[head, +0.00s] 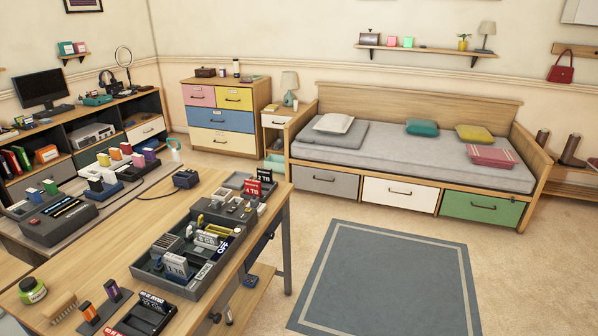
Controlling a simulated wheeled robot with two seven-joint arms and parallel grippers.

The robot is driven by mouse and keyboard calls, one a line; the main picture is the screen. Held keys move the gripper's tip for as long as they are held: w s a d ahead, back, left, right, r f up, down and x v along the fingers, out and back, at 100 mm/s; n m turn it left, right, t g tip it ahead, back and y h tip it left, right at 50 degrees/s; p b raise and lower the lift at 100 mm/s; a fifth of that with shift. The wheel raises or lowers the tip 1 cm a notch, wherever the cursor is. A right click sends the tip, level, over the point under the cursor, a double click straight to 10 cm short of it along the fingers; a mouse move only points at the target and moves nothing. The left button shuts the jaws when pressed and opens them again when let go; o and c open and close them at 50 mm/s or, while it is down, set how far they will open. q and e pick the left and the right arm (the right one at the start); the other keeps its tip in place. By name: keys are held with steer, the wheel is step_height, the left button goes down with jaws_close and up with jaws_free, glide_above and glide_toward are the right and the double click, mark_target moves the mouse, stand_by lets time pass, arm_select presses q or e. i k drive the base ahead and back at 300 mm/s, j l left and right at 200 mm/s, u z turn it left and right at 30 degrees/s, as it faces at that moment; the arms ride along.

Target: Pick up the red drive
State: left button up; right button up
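A dark case with red-and-white labelled pieces (140,316) is at the near edge, partly cut off by the frame. I cannot tell which of these is the red drive. Neither of my grippers is in view.
A divided dark tray (192,293) with several drives fills the middle of the table. A black dock (58,218) is on the left desk. Open floor and a blue rug (390,275) lie to the right.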

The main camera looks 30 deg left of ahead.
mark_target(252, 187)
steer(key=i+u, duration=0.4)
steer(key=i+l+u, duration=0.15)
steer(key=i+u, duration=0.3)
steer(key=i+l+u, duration=0.85)
steer(key=i+j, duration=0.05)
steer(key=j, duration=0.05)
